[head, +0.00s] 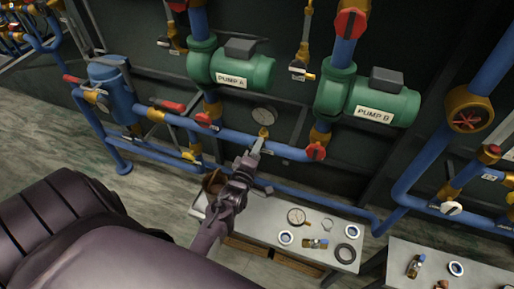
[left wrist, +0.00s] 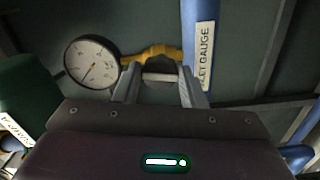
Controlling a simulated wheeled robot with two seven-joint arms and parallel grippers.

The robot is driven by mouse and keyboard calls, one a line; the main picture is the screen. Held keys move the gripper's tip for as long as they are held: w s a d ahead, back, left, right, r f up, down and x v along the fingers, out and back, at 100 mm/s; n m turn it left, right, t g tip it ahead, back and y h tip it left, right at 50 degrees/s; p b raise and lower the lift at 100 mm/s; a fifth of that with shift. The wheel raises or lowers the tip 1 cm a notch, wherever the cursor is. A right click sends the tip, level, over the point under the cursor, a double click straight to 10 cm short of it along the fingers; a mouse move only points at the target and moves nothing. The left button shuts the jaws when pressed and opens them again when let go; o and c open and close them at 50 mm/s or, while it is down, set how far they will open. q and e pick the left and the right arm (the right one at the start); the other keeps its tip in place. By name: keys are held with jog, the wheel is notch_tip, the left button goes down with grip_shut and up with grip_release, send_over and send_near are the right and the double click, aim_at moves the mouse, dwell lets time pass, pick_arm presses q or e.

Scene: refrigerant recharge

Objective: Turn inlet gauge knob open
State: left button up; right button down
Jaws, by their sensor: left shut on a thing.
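The inlet gauge (head: 263,115) is a round white dial above the blue pipe; it also shows in the left wrist view (left wrist: 91,62). A yellow brass fitting (left wrist: 152,51) joins it to the blue pipe beside a label reading "LET GAUGE" (left wrist: 205,55). My left gripper (head: 259,145) reaches up to this fitting. My right gripper is not in view.
Green pumps, Pump A (head: 232,72) and Pump B (head: 382,103), stand above the pipe. Red valve handles (head: 316,151) sit along it, close to my left gripper. A grey bench (head: 265,220) below holds a spare gauge (head: 297,216) and several rings.

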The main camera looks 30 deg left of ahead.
pick_arm(q)
jog(key=shift+r+n, duration=0.25)
jog(key=shift+n, duration=0.45)
jog(key=o, duration=1)
jog(key=shift+f, duration=0.15)
jog(key=shift+c, duration=0.2)
